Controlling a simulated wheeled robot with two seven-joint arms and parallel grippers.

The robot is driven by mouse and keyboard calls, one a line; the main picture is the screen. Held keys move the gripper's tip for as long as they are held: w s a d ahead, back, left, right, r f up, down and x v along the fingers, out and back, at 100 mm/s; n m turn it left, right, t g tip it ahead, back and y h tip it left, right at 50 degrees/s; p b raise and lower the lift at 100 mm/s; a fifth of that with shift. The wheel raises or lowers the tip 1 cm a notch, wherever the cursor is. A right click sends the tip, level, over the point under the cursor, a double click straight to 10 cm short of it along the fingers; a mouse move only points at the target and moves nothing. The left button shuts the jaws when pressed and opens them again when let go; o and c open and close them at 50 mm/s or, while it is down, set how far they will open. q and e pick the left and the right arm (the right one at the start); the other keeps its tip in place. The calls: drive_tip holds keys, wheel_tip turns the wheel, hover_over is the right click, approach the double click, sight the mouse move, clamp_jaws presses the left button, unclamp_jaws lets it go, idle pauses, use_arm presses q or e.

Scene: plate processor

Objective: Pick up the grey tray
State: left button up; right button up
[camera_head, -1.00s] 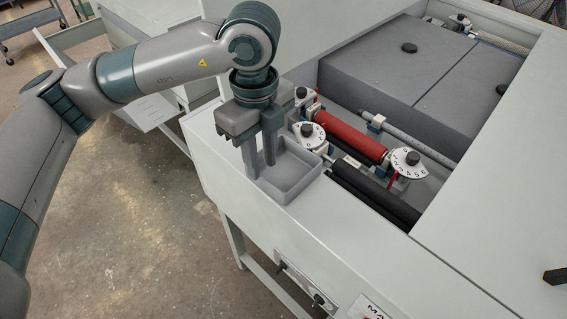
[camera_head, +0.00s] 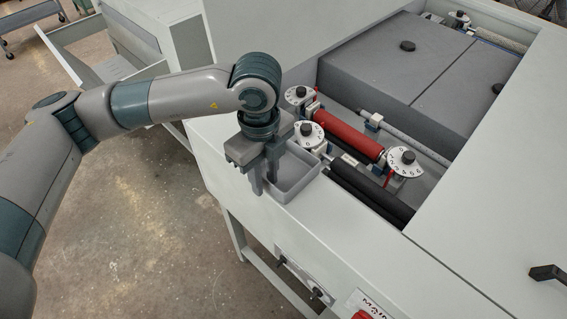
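The grey tray (camera_head: 301,187) is a small open box on the white top edge of the machine, left of the rollers. It looks upright and empty. My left gripper (camera_head: 264,187) points down at the tray's left side, with a gap between its two fingers. One finger is just outside the left wall; the other overlaps the wall or the inside of the tray. I cannot tell if either finger touches it. The gripper and wrist hide the tray's back left part. My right gripper is not in view.
The white plate processor (camera_head: 330,235) fills the right side. Beside the tray are a red roller (camera_head: 348,135), dark rollers (camera_head: 370,190) and white numbered dials (camera_head: 309,135). Grey covers (camera_head: 400,70) lie behind. A black handle (camera_head: 547,272) is at lower right. Concrete floor is open at left.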

use_arm(q)
drive_tip(key=shift+f, duration=0.35)
drive_tip(key=shift+c, duration=0.6)
clamp_jaws()
drive_tip(key=shift+r, duration=0.2)
drive_tip(key=shift+r+b, duration=0.55)
drive_tip(key=shift+b, duration=0.15)
wheel_tip(320, 180, up, 2)
drive_tip(key=shift+d+r+b, duration=0.1)
drive_tip(key=shift+r+b, duration=0.1)
drive_tip(key=shift+b, duration=0.7)
drive_tip(key=s+d+r+b, duration=0.4)
drive_tip(key=s+r, duration=0.3)
drive_tip(key=s, duration=0.3)
drive_tip(key=shift+s+d, duration=0.15)
drive_tip(key=shift+d, duration=0.55)
